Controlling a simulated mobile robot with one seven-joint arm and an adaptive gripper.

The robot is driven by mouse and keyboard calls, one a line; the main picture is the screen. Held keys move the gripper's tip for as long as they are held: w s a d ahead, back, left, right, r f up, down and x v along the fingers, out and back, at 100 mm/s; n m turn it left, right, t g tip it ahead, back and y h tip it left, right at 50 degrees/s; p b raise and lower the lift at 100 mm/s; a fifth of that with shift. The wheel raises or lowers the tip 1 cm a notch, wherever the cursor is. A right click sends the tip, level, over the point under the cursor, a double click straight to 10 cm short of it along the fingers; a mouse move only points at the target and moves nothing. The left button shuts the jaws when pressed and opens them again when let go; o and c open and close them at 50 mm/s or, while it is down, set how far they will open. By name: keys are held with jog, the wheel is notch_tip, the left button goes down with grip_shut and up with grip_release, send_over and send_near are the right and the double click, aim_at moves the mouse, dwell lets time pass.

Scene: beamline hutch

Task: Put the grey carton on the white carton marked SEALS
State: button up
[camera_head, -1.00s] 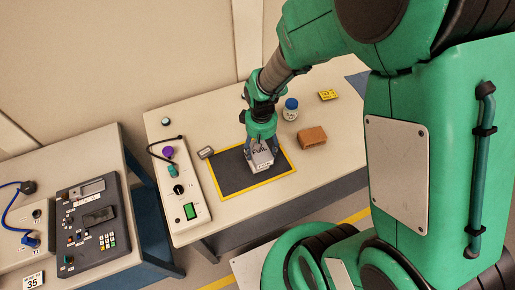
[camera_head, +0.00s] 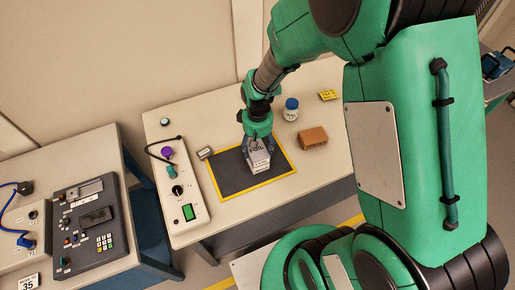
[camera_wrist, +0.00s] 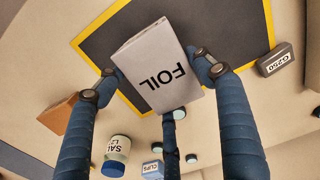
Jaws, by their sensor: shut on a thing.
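A light grey carton marked FOIL (camera_wrist: 160,65) fills the middle of the wrist view. My gripper (camera_wrist: 155,75) is shut on it, with dark blue fingers at its sides and a third finger at its lower edge. In the head view the carton (camera_head: 259,161) hangs or stands under my gripper (camera_head: 258,145), over the dark mat with a yellow border (camera_head: 232,175). I cannot tell whether it touches anything below. No marking SEALS is readable in either view; a white carton may be hidden under the held one.
On the table, a brown carton (camera_head: 312,138) and a white jar with a blue lid (camera_head: 291,109) stand right of the mat. A yellow plate (camera_head: 327,95) lies beyond. A small grey block (camera_head: 205,153) and a control panel (camera_head: 182,195) are at the left.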

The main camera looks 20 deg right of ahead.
jog(key=shift+f, duration=0.35)
jog(key=o, duration=1.2)
jog(key=shift+r, duration=0.15)
notch_tip(320, 180, up, 12)
jog(key=p, duration=0.3)
jog(key=shift+r, duration=0.15)
jog(key=s+a+r+m+t, duration=0.15)
jog(key=s+r, duration=0.25)
jog(key=r, duration=0.5)
jog(key=s+r+t, duration=0.2)
jog(key=s+r, duration=0.1)
jog(key=r, duration=0.6)
jog(key=s+a+r+t, duration=0.1)
jog(key=s+r+t, duration=0.1)
jog(key=s+r, duration=0.6)
jog(key=s, duration=0.2)
jog(key=shift+s+a+r+m, duration=0.15)
jog(key=shift+s+r+m, duration=0.2)
